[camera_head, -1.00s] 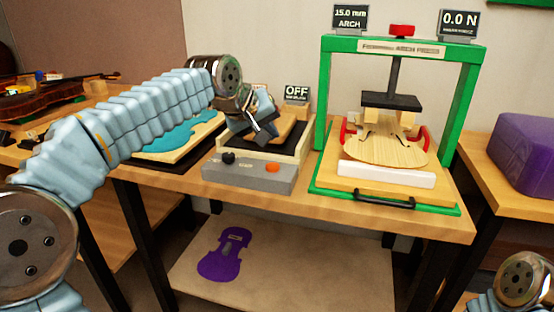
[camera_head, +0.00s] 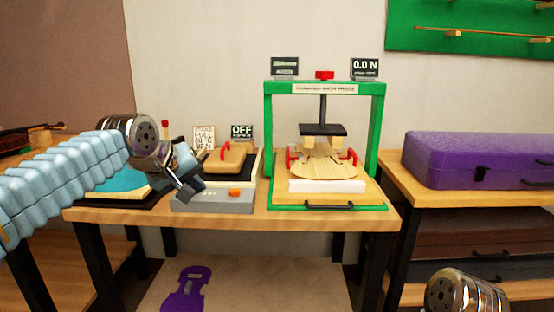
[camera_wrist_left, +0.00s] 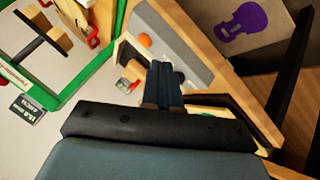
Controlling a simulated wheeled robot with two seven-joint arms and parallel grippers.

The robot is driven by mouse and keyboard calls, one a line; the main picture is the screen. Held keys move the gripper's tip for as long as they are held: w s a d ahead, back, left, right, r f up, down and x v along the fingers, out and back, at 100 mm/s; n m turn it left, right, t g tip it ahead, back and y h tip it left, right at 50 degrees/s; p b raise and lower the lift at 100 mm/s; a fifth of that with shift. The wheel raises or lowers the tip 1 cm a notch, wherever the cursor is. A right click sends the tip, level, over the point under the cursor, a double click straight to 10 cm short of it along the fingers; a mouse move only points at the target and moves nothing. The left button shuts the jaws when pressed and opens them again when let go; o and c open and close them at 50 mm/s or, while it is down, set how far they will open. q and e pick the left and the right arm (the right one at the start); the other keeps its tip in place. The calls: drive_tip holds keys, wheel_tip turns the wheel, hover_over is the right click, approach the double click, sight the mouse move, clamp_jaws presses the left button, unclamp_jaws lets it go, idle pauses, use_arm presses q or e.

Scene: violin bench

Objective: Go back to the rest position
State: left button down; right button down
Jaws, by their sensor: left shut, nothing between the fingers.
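My left gripper (camera_head: 190,184) is shut and empty. In the head view it hangs over the left end of the grey control box (camera_head: 213,203), in front of the wooden block with a red handle (camera_head: 226,155). In the left wrist view the shut fingers (camera_wrist_left: 163,80) point toward the bench fixture, with nothing between them. My right arm (camera_head: 465,293) shows only as a metal link at the lower right. Its gripper is out of view.
A green press frame (camera_head: 378,125) with a violin plate (camera_head: 322,167) under its ram stands on the bench (camera_head: 250,217). A purple case (camera_head: 480,160) lies on the right shelf. A blue-green shape (camera_head: 117,180) lies left, partly behind my left arm. A purple violin template (camera_head: 187,290) is on the lower shelf.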

use_arm(q)
drive_tip(key=d+f+m+g, duration=0.1)
drive_tip(key=d+f+g, duration=0.15)
drive_tip(key=f, duration=1.45)
drive_tip(key=d+f+m+g, duration=0.1)
drive_tip(key=d+f+g, duration=0.15)
drive_tip(key=f, duration=1.55)
drive_tip(key=s+d+f+m+g+h, duration=0.1)
drive_tip(key=s+d+f, duration=0.1)
drive_tip(key=s+f, duration=1.3)
drive_tip(key=s+f+g, duration=0.2)
drive_tip(key=s+f, duration=0.6)
drive_tip(key=s, duration=0.5)
drive_tip(key=shift+f, duration=0.4)
drive_tip(key=shift+w, duration=0.1)
